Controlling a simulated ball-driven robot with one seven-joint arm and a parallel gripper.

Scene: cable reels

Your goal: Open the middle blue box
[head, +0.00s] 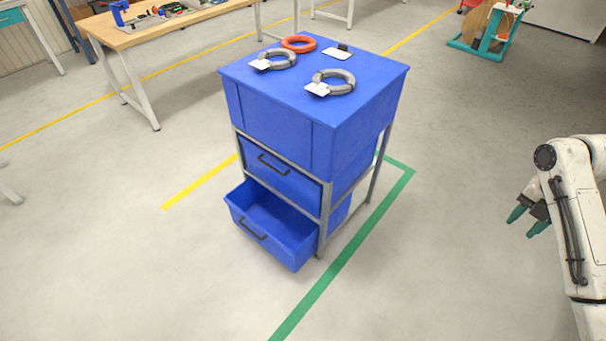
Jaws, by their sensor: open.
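The blue cabinet (270,115) stands in the middle of the head view on a grey metal frame. The middle blue box (283,180) is shut in the frame, with a black bar handle (273,165) on its front. Below it, the bottom blue box (270,219) is pulled out and looks empty, with its own black handle (252,229). My gripper (527,221) is at the right edge, open and empty, with green fingertips. It is well apart from the cabinet.
Grey cable coils (333,82) and an orange coil (298,43) lie on the cabinet's top. A wooden workbench (160,25) stands at the back left. A cable reel on a teal stand (487,40) is at the back right. The floor in front is clear.

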